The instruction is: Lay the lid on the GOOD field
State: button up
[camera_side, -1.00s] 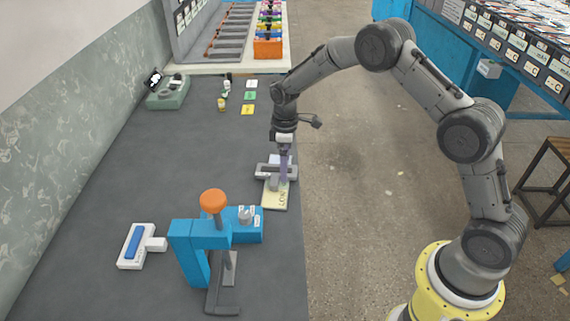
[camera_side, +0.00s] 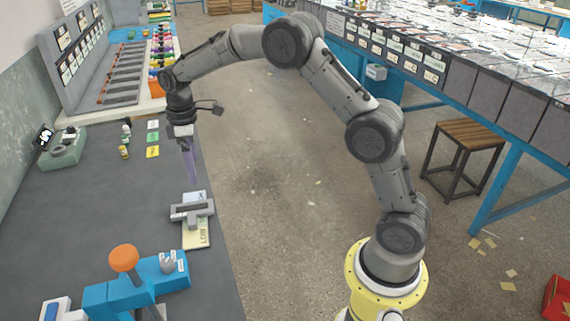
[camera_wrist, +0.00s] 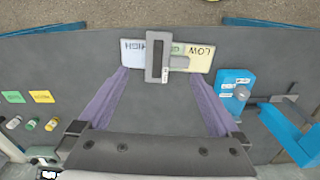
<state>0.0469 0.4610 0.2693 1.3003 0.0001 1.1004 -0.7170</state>
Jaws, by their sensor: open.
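The grey slotted lid (camera_side: 184,213) lies across the middle of a strip with coloured fields. In the wrist view the lid (camera_wrist: 150,62) is between the pale HIGH field (camera_wrist: 133,52) and the yellow LOW field (camera_wrist: 200,55). A bit of the green middle field (camera_wrist: 178,48) shows beside the lid's side arm; the rest of it is covered. The LOW field (camera_side: 196,236) is bare in the side view. My gripper (camera_side: 191,182) is above the strip, apart from the lid. Its purple fingers (camera_wrist: 160,73) are spread wide and nothing is between them.
A blue press with an orange knob (camera_side: 124,258) stands at the front of the dark mat. The mat left of the strip is clear.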

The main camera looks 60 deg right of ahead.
jog(key=s+a+r+m+t, duration=0.2)
jog(key=s+r+m, duration=0.1)
jog(key=s+r, duration=1.05)
jog(key=s+f+m+t, duration=0.2)
jog(key=s+m+t, duration=0.1)
jog(key=s, duration=1.7)
jog(key=shift+s+a+f+m, duration=0.15)
jog(key=shift+a+f+m, duration=0.05)
jog(key=shift+m, duration=0.6)
